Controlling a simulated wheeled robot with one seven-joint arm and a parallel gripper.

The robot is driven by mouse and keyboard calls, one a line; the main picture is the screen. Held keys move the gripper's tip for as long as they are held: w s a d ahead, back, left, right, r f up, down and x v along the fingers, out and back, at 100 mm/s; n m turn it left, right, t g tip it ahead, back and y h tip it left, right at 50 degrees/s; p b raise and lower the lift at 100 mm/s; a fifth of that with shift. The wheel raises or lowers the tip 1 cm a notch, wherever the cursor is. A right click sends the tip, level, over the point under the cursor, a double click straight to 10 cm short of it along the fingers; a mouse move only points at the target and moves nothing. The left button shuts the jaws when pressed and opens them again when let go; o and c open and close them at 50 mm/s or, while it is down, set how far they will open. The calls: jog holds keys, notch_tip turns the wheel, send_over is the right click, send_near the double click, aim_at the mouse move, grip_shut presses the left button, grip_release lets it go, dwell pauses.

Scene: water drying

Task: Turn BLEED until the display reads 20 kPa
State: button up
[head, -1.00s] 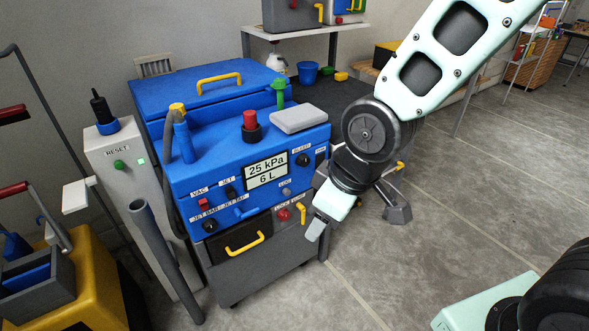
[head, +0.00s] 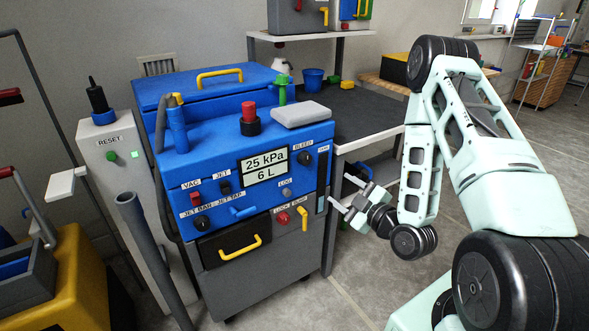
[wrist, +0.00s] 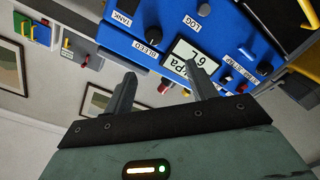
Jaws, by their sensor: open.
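The blue machine (head: 220,175) stands left of my arm, its panel facing me. Its display (head: 264,166) reads 25 kPa over 6 L. The black BLEED knob (head: 304,158) sits right of the display, under its label. In the wrist view the panel is upside down, with the BLEED knob (wrist: 153,36) beyond the fingers and the display (wrist: 187,60) partly behind one finger. My gripper (head: 340,208) is open and empty, right of the panel and lower than the knob. The fingers also show apart in the wrist view (wrist: 160,70); they touch nothing.
The panel also carries a LOG button (head: 287,194), JET and VAC switches and a yellow lever (head: 302,219). A dark-topped table (head: 365,118) stands behind right. Open floor lies right.

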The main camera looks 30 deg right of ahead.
jog(key=b, duration=1.5)
send_near(307, 160)
jog(key=f, duration=0.1)
jog(key=shift+h, duration=0.3)
jog(key=w, duration=0.9)
jog(key=shift+a+r, duration=0.3)
jog(key=c, duration=1)
